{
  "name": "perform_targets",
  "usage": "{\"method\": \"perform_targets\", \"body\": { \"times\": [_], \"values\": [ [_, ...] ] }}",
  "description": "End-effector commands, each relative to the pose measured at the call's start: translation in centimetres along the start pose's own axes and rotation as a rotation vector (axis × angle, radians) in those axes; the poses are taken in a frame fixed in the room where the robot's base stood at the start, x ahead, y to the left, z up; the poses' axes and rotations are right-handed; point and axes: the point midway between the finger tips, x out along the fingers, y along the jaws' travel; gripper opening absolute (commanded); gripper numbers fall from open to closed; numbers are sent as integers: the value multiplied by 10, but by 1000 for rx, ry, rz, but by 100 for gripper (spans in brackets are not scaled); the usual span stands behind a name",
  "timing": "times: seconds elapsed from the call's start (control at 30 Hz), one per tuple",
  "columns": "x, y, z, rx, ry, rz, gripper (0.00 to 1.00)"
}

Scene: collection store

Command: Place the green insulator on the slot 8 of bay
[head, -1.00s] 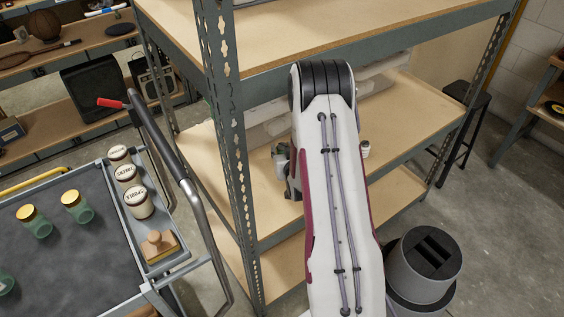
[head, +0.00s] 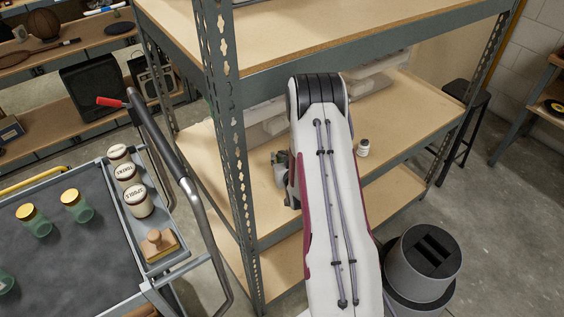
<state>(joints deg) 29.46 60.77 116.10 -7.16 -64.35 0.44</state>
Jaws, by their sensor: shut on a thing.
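My gripper (head: 281,170) shows only as a grey piece at the left edge of my arm, over the middle shelf of the metal rack. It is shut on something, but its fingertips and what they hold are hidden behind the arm. I cannot make out a green insulator anywhere in view. The bay and its slot 8 cannot be made out either; no slot numbers are readable. The middle shelf (head: 405,112) is pale board, and my arm covers much of it.
A rack post (head: 232,140) rises close to the left. The trolley (head: 90,270) at left carries gold-lidded green jars (head: 77,206), several labelled jars (head: 138,202) and a wooden-handled stamp (head: 157,243).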

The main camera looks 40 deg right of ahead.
Motion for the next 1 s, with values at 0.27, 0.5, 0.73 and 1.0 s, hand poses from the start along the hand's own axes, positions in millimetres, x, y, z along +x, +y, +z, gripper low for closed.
{"method": "perform_targets", "body": {
  "times": [0.27,0.5,0.73,1.0],
  "values": [
    [9,0,20,0,1,0,5],
    [10,0,22,0,2,0,5],
    [10,0,24,0,1,0,5],
    [11,0,26,0,1,0,46]
  ]
}}
